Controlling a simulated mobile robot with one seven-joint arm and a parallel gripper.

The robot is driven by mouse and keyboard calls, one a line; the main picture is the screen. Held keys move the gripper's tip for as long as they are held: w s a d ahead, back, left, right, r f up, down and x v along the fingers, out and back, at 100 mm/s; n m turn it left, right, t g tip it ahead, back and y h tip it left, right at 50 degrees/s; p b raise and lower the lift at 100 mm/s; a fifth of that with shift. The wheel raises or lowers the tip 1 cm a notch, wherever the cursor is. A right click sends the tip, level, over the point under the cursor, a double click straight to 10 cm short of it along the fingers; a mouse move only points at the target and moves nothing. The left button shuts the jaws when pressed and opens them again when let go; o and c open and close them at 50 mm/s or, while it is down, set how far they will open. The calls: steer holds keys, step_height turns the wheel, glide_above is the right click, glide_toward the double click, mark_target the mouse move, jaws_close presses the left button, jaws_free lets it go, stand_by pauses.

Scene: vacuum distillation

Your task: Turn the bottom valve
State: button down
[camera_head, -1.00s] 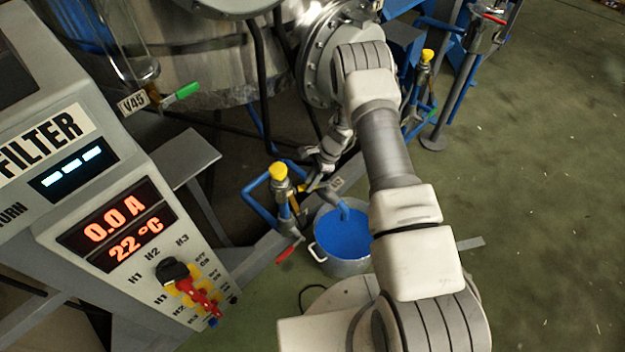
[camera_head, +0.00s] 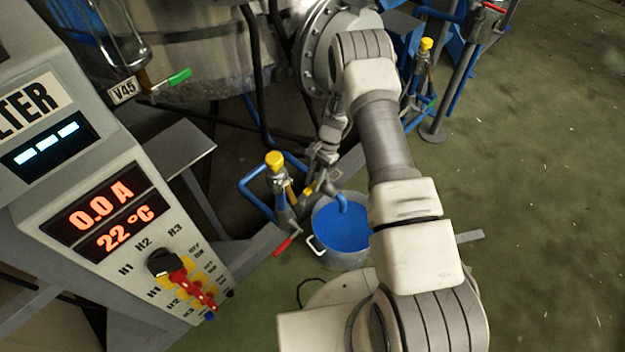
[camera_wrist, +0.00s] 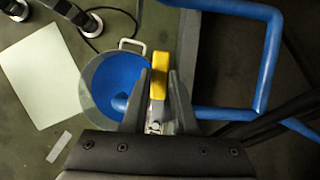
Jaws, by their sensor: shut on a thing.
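The bottom valve has a yellow handle (camera_wrist: 159,72), which lies between my gripper's two dark fingers in the wrist view. In the head view the handle shows as a small yellow piece (camera_head: 309,188) beside the blue pipe above the bucket. My gripper (camera_wrist: 163,92) is shut on this handle. In the head view my gripper (camera_head: 318,168) is small and partly hidden among the pipes. The valve body is mostly hidden by the gripper.
A metal bucket (camera_head: 341,261) with blue contents stands under the pipe outlet. A red-handled valve (camera_head: 283,246) and a yellow-capped fitting (camera_head: 274,160) are close by on the left. A control panel (camera_head: 110,285) stands at left. The floor at right is clear.

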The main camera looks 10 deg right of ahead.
steer(key=shift+d, duration=0.15)
steer(key=c, duration=0.7)
jaws_free()
steer(key=p+v, duration=0.5)
steer(key=v, duration=1.2)
steer(key=shift+r, duration=0.2)
